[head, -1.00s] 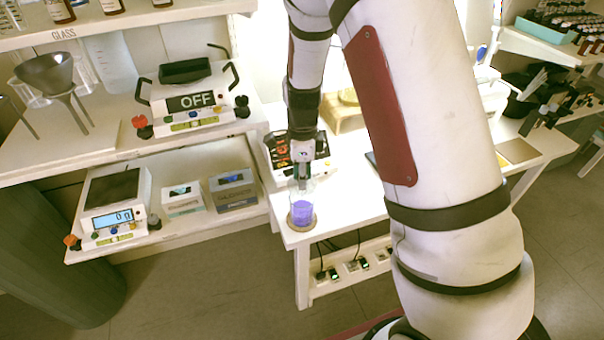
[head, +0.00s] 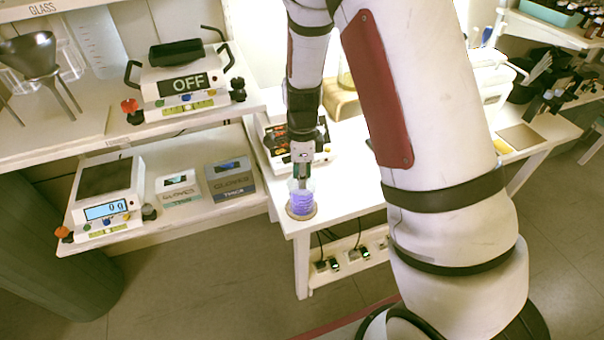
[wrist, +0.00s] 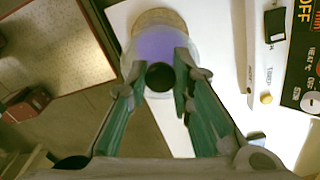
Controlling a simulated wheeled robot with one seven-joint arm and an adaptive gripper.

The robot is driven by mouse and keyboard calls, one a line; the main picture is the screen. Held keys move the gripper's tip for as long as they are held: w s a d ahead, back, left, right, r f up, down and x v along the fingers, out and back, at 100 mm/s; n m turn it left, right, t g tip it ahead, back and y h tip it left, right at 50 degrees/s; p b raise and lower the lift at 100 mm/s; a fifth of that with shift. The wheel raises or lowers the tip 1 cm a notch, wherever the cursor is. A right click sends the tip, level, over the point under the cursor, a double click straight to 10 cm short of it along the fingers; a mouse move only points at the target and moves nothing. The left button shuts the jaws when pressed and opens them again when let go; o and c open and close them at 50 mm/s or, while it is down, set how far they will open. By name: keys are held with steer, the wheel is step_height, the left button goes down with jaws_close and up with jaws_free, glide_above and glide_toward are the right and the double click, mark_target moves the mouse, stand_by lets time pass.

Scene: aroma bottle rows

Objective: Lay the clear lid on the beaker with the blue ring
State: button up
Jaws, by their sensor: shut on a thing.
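A beaker (head: 302,203) with violet-blue contents stands upright on a round cork-coloured mat (head: 301,216) near the white table's front left corner. It also shows in the wrist view (wrist: 158,38). I cannot make out a separate blue ring. My gripper (head: 300,180) points down directly above the beaker. In the wrist view my gripper (wrist: 160,80) has its teal fingers on either side of the dark round knob of the clear lid (wrist: 160,76). The lid's clear disc is hard to tell from the beaker's glass, so I cannot tell whether they touch.
A device with a dark, orange-lit panel (head: 290,135) stands behind the beaker. The table edge (head: 320,229) is close in front. Bare table lies right of the beaker.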

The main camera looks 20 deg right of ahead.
steer(key=o, duration=1)
step_height(320, 180, up, 12)
stand_by(0.5)
steer(key=s+r+n+t+y, duration=0.1)
steer(key=s+r+n+t, duration=0.1)
steer(key=s+r+n, duration=1.05)
steer(key=s+n, duration=0.2)
steer(key=s, duration=0.1)
steer(key=s+r+n+t, duration=0.1)
steer(key=s+r+n, duration=0.1)
steer(key=s, duration=0.3)
steer(key=s+r+n+t+h, duration=0.1)
steer(key=s+n, duration=0.3)
steer(key=n, duration=0.1)
steer(key=shift+s+d+r, duration=0.15)
steer(key=shift+s+r, duration=0.15)
steer(key=shift+r, duration=0.05)
